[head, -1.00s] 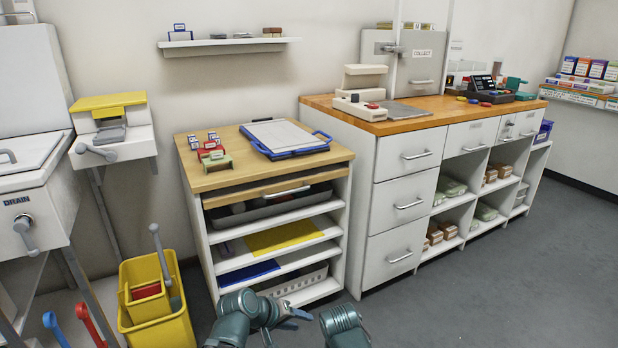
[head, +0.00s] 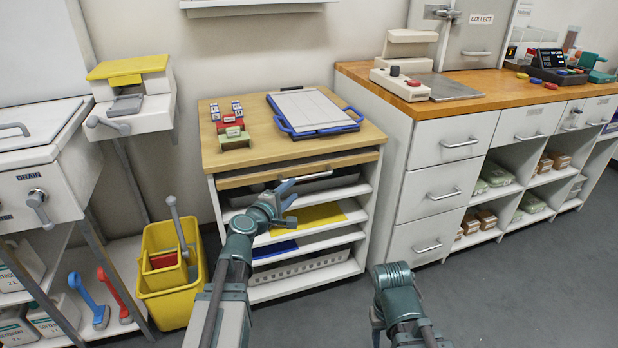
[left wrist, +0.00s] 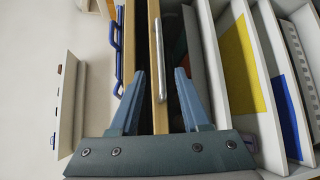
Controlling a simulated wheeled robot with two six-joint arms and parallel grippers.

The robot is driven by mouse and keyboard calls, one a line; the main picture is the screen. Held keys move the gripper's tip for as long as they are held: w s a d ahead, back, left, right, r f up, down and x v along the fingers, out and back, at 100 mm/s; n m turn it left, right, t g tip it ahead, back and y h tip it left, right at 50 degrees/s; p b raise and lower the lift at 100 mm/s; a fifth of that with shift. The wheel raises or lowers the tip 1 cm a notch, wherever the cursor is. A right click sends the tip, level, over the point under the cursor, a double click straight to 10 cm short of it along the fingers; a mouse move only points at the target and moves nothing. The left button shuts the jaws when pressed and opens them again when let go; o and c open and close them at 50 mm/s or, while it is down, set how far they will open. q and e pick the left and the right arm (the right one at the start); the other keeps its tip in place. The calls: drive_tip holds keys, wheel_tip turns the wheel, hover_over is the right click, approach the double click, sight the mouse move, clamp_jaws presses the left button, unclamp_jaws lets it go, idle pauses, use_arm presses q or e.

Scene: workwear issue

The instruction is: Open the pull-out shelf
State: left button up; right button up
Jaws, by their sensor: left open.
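The pull-out shelf has a wooden front (head: 345,161) just under the wooden top of the low cabinet. It looks closed or nearly so. Its silver handle shows in the left wrist view (left wrist: 159,60) and is partly covered by my arm in the head view. My left gripper (head: 287,192) is in front of the shelf. In the left wrist view its open jaws (left wrist: 160,74) lie on either side of the handle's line, with nothing held. I cannot tell whether they touch the handle. My right arm shows at the lower right; its gripper is not visible.
A blue clipboard tray (head: 320,125) and small red, green and white items (head: 232,130) sit on the cabinet top. A yellow bucket (head: 170,295) stands left of the cabinet. A drawer unit (head: 435,200) stands to the right. The grey floor (head: 520,290) ahead is clear.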

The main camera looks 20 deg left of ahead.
sight(306, 178)
use_arm(q)
drive_tip(key=b+x, duration=0.1)
drive_tip(key=x, duration=0.9)
drive_tip(key=shift+w+f, duration=0.1)
drive_tip(key=shift+w, duration=0.3)
clamp_jaws()
idle(0.9)
